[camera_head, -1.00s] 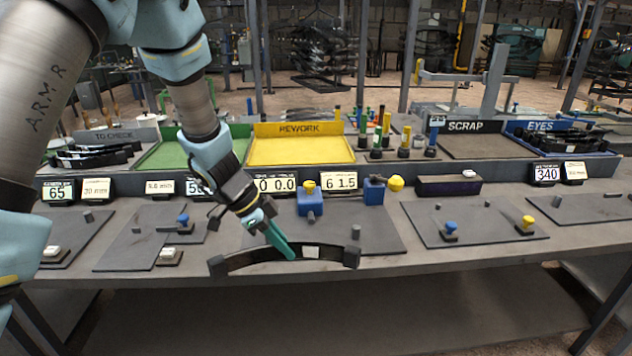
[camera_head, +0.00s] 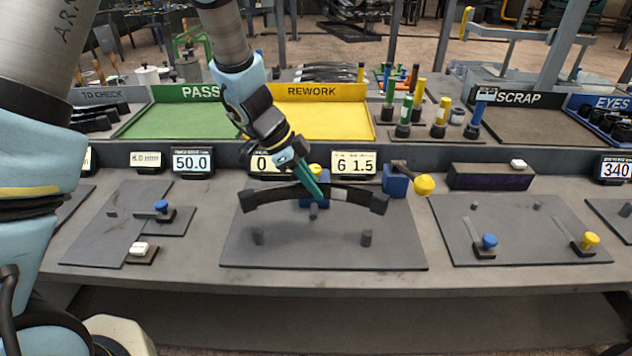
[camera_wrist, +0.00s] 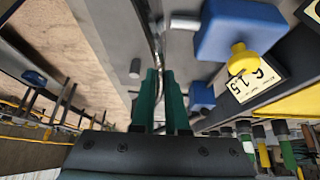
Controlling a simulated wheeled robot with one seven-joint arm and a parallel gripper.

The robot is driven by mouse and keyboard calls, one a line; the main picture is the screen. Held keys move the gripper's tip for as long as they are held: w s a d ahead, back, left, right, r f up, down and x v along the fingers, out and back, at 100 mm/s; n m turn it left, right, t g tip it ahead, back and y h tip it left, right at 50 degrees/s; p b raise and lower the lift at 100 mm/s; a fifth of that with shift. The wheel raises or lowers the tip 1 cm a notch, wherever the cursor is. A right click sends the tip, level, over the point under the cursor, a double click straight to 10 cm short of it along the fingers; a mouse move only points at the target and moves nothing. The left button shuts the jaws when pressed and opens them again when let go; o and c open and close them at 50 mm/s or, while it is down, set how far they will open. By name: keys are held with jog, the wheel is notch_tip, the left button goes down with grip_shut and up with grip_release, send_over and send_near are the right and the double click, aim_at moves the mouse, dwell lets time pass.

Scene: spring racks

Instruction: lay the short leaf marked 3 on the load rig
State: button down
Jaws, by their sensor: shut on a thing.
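My gripper (camera_head: 314,191) is shut on a black curved leaf (camera_head: 272,194) near its middle. The leaf bows upward, ends low, with a pale tag right of the fingers; its mark is too small to read. It hangs over the rear part of the load rig's dark plate (camera_head: 320,256), apparently above it. A blue block with a yellow knob (camera_head: 424,184) is at the rig's back right. In the wrist view the teal fingers (camera_wrist: 160,85) pinch the leaf, seen edge-on (camera_wrist: 155,40).
Readouts (camera_head: 353,163) stand behind the plate. The yellow REWORK tray (camera_head: 330,118) and green PASS tray (camera_head: 180,120) lie behind. Fixtures with blue and yellow knobs (camera_head: 590,239) are on the right, another plate (camera_head: 120,225) on the left. The plate's front is clear.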

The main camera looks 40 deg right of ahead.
aim_at(313, 198)
jog(key=shift+f+b, duration=2.05)
jog(key=shift+b, duration=0.65)
jog(key=shift+f+b, duration=0.4)
jog(key=shift+f, duration=1.55)
jog(key=shift+p, duration=1.05)
jog(key=shift+s+a, duration=0.35)
jog(key=shift+s, duration=0.05)
jog(key=c, duration=0.6)
grip_release()
jog(key=shift+f, duration=0.15)
jog(key=shift+o, duration=1.2)
